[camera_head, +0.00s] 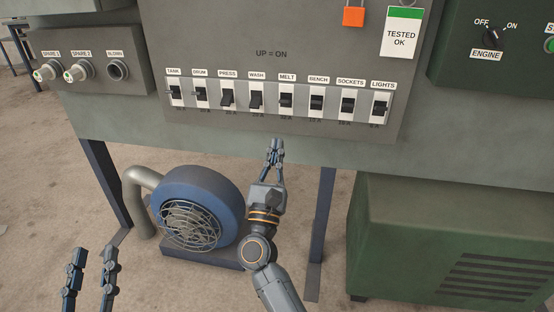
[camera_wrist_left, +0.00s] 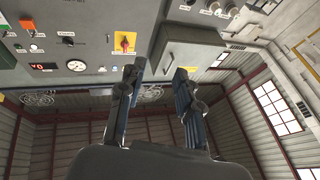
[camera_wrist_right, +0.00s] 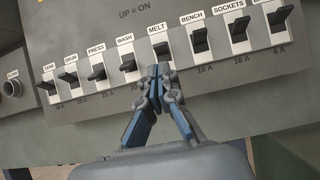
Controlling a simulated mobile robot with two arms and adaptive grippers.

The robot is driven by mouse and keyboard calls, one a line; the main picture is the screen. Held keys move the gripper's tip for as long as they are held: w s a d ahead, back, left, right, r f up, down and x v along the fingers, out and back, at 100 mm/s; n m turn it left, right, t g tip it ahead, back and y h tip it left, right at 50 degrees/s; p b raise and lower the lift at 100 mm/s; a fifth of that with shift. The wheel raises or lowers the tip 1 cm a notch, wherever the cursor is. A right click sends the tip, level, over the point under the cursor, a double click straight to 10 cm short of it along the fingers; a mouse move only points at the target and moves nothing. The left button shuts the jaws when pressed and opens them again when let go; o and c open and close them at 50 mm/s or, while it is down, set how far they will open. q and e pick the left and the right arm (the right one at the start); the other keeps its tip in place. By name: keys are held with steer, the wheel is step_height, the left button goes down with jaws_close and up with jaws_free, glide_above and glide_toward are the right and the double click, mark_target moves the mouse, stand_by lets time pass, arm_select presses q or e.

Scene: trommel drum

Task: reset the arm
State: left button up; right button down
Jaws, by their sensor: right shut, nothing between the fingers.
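My right gripper (camera_head: 276,146) is shut and empty, just below the row of labelled switches on the grey panel (camera_head: 330,50). In the right wrist view its fingertips (camera_wrist_right: 159,72) overlap the lower part of the MELT switch (camera_wrist_right: 165,48); I cannot tell whether they touch it. In the head view the levers of PRESS (camera_head: 227,98) and WASH (camera_head: 256,100) look tilted lower than the others. My left gripper (camera_head: 92,255) is at the lower left, away from the panel. In the left wrist view its fingers (camera_wrist_left: 158,85) stand apart with nothing between them.
A blue blower (camera_head: 200,208) with a wire guard and a pipe stands below the panel. A green cabinet (camera_head: 440,245) is at the lower right. The ENGINE knob (camera_head: 491,35) is at the upper right. A red and yellow knob (camera_wrist_left: 125,42) faces the left wrist camera.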

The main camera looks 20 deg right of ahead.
arm_select(q)
steer(key=shift+s+r+t, duration=0.3)
steer(key=shift+r, duration=0.2)
